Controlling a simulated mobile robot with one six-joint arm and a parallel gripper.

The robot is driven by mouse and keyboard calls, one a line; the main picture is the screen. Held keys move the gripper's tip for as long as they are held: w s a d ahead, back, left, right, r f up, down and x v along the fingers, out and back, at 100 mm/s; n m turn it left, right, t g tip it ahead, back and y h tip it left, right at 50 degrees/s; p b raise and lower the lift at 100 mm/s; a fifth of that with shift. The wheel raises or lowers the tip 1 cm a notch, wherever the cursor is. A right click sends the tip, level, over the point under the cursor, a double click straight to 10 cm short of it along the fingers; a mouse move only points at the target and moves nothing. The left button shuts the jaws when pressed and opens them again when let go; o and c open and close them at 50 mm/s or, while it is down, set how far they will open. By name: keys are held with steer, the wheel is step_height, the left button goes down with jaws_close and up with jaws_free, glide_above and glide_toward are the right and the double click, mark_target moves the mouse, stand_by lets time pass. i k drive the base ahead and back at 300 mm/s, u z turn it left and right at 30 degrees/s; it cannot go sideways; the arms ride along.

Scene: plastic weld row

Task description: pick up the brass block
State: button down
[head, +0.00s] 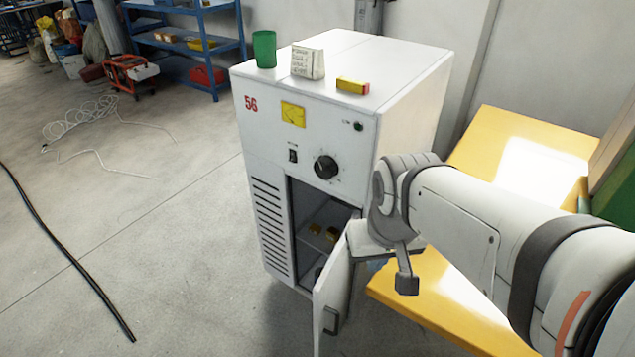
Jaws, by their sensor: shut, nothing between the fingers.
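Two small brass-coloured blocks are inside the open white cabinet, on its shelf: one at the left (315,228) and one at the right (332,234). They are small and shaded, so I cannot tell which is the brass block of the task. My gripper (406,282) is outside the cabinet, to the right of the opening and near the upper part of the open door. It is shut and empty, apart from the blocks. The arm hides part of the cabinet's right side.
The cabinet door (333,300) stands open toward the front. On the cabinet top (400,62) are a green cup (264,49), a lettered block (308,62) and a yellow-and-red block (352,86). A yellow table (530,140) is at right. Cables (70,262) lie on the floor at left.

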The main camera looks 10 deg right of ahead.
mark_target(332, 235)
steer(key=z, duration=2.05)
steer(key=k, duration=2.3)
steer(key=u, duration=1)
steer(key=i, duration=1)
steer(key=u, duration=0.1)
